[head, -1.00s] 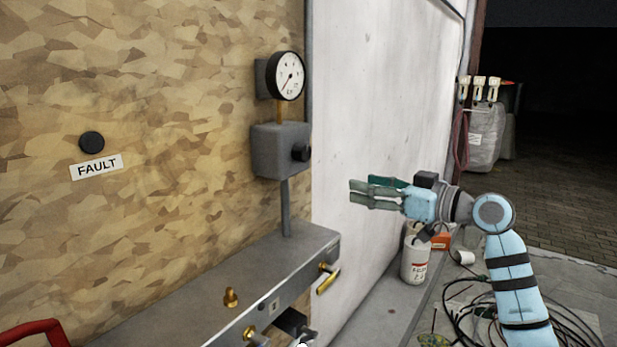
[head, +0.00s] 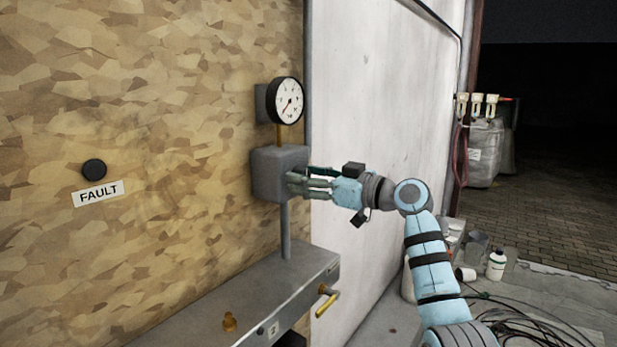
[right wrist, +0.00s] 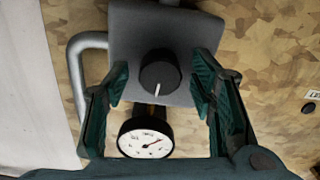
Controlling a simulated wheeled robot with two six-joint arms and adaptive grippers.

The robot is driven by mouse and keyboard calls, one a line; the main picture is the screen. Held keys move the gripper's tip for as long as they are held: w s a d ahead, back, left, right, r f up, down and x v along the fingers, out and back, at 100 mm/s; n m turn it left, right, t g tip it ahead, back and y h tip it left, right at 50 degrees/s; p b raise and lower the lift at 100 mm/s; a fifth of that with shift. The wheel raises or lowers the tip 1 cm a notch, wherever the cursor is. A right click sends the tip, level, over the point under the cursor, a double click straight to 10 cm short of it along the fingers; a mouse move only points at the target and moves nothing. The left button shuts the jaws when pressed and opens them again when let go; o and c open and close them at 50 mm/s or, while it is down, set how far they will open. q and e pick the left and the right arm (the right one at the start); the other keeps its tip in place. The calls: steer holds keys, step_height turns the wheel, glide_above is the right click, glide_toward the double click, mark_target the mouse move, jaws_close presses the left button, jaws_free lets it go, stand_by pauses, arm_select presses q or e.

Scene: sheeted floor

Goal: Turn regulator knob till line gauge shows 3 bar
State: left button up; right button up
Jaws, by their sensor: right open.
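The regulator is a grey box (head: 266,172) on a vertical pipe against the wooden wall. Its black knob (right wrist: 160,70) with a white mark shows in the right wrist view; in the head view my gripper covers it. The round line gauge (head: 289,100) with a white face stands above the box. It also shows in the right wrist view (right wrist: 146,138), with a red needle; its numbers are too small to read surely. My right gripper (head: 300,182) is open, its fingers on either side of the knob with gaps, not visibly touching it. My left gripper is not in view.
A grey metal ledge (head: 250,295) with brass fittings (head: 229,321) runs below the regulator. A black button (head: 94,169) sits above a FAULT label (head: 99,193) on the wall.

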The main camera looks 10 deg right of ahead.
steer(key=c, duration=1.1)
steer(key=shift+c, duration=0.2)
steer(key=shift+m+p, duration=5.85)
steer(key=shift+m, duration=1.05)
